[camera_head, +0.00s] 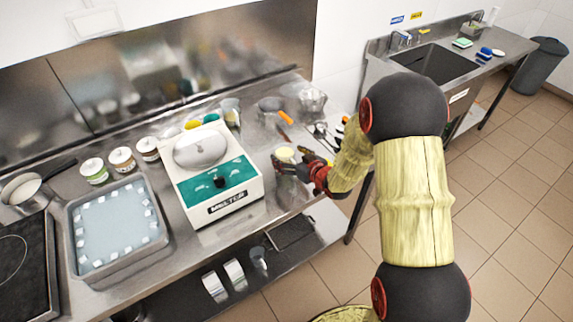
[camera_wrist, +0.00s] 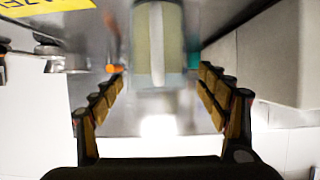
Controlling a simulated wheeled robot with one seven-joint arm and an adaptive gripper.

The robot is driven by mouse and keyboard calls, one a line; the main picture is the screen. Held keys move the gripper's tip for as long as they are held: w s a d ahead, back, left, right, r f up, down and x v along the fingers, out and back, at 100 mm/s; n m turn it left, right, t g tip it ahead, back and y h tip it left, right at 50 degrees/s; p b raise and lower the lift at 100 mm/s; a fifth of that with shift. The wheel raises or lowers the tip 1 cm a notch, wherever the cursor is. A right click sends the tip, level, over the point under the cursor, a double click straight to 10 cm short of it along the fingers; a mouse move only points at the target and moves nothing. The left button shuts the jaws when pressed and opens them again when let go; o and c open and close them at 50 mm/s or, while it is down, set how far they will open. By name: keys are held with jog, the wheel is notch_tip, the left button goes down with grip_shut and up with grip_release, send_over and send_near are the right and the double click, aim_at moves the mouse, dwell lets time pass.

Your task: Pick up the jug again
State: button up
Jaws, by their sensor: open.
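The jug (camera_head: 284,156) stands on the steel counter, just right of the melter, with pale yellow content showing at its top. In the wrist view the jug (camera_wrist: 144,45) is upright-looking at the top centre, with a pale vertical strip, likely its handle, facing me. My gripper (camera_head: 295,163) is at the jug in the head view and partly covers it. In the wrist view my gripper (camera_wrist: 161,76) is open, with one finger row on each side of the jug's line and gaps on both sides. I cannot tell how far the fingertips reach around it.
The white and teal melter (camera_head: 220,180) stands close on the left. A grey tray (camera_head: 78,215) of water with white cubes is farther left. Utensils (camera_head: 322,132), a clear pitcher (camera_head: 312,98) and another clear jug (camera_head: 230,110) stand behind. The sink (camera_head: 440,62) is at the right.

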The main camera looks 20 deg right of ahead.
jog(key=shift+x, duration=1)
jog(key=c, duration=0.4)
jog(key=c, duration=1.1)
jog(key=shift+r, duration=0.1)
jog(key=shift+c, duration=0.6)
